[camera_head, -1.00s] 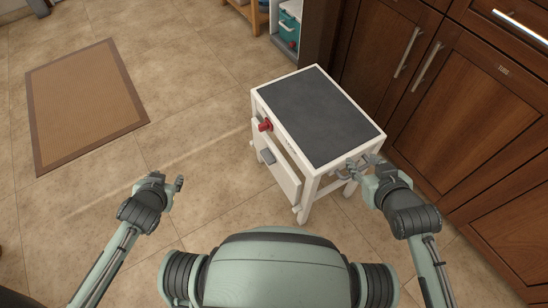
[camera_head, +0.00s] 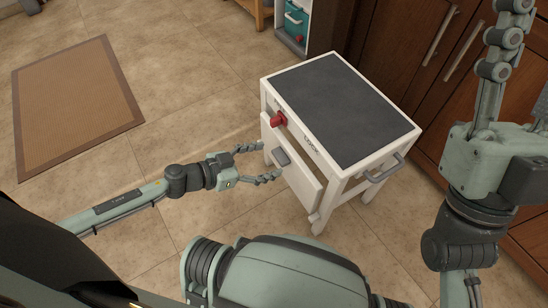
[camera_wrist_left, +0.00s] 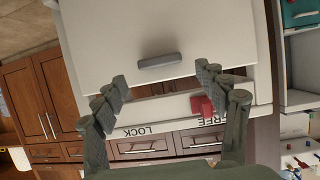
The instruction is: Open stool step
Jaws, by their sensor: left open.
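The white stool (camera_head: 345,115) has a dark grey top. Its front panel (camera_head: 298,178), the step, carries a grey handle (camera_head: 281,157) and looks folded against the frame. A red knob (camera_head: 278,118) sits above the panel; in the left wrist view the knob (camera_wrist_left: 203,106) overlaps the word FREE, away from LOCK. My left gripper (camera_head: 271,162) is open in front of the panel, its fingers either side of the handle. The left wrist view shows the handle (camera_wrist_left: 160,61) between and just beyond the fingertips. My right gripper (camera_head: 495,90) is raised close to the camera, its fingertips cut off.
Brown wooden cabinets (camera_head: 400,45) stand behind and right of the stool, close to it. A grey bar (camera_head: 385,170) is on the stool's right side. A brown mat (camera_head: 75,105) lies at the left. The tiled floor (camera_head: 190,95) between mat and stool is clear.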

